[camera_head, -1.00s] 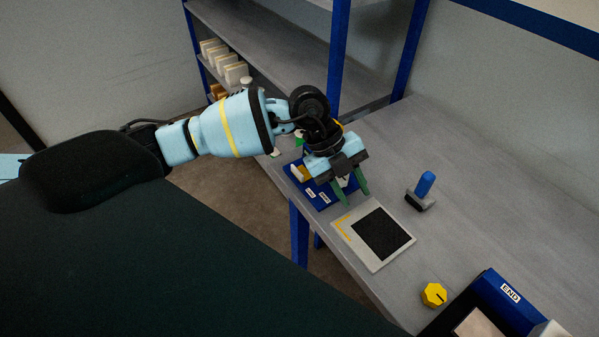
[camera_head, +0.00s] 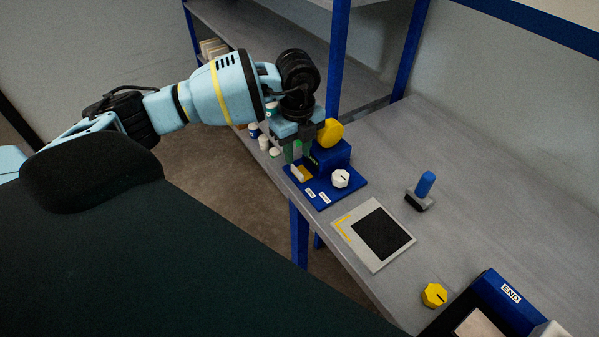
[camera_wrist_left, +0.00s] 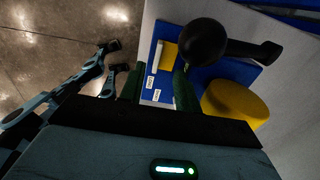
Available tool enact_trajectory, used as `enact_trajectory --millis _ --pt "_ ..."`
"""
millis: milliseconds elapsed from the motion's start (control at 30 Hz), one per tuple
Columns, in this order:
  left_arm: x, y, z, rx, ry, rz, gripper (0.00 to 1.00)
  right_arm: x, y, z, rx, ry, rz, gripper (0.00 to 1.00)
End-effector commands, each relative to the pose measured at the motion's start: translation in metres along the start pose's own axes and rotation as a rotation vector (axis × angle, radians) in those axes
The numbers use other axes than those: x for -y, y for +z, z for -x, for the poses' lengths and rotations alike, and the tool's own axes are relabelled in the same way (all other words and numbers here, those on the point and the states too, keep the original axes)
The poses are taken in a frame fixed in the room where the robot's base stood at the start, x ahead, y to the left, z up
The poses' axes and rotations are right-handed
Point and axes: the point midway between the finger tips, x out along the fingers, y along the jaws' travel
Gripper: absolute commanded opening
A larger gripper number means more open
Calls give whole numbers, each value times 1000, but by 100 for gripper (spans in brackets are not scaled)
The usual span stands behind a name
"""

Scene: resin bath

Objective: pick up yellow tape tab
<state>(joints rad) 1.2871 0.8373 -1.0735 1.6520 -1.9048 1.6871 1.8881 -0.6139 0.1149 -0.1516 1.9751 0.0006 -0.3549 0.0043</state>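The yellow tape tab (camera_head: 306,173) lies on a blue base plate (camera_head: 350,192), beside a small white piece (camera_head: 297,173). In the left wrist view the yellow tab (camera_wrist_left: 168,54) shows beyond the fingertips, beside two white labels. My left gripper (camera_head: 298,152) is above the far left part of the plate, close behind the tab. Its green fingers (camera_wrist_left: 158,78) are apart, with nothing seen between them. Contact with the plate cannot be told. A yellow disc (camera_head: 331,133) stands by a blue block on the plate; it also shows in the left wrist view (camera_wrist_left: 236,103). My right gripper is out of view.
A white knob (camera_head: 340,178) is on the plate. A pale panel with a black square (camera_head: 381,234), a blue-handled tool (camera_head: 426,184), a yellow knob (camera_head: 434,295) and a blue END box (camera_head: 508,300) share the grey table. Small bottles (camera_head: 264,142) stand behind.

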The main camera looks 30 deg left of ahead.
Motion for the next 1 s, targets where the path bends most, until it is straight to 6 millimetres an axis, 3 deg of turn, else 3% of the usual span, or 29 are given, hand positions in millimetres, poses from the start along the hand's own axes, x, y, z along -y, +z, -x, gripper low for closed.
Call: enact_trajectory --millis 400,700,1000 --pt "-4 -3 -46 0 1 -1 33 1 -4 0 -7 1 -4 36" --pt "-4 -3 -51 0 -1 -1 33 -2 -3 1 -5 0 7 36" --pt "-4 -3 -51 -1 -1 -1 0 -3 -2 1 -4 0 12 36"
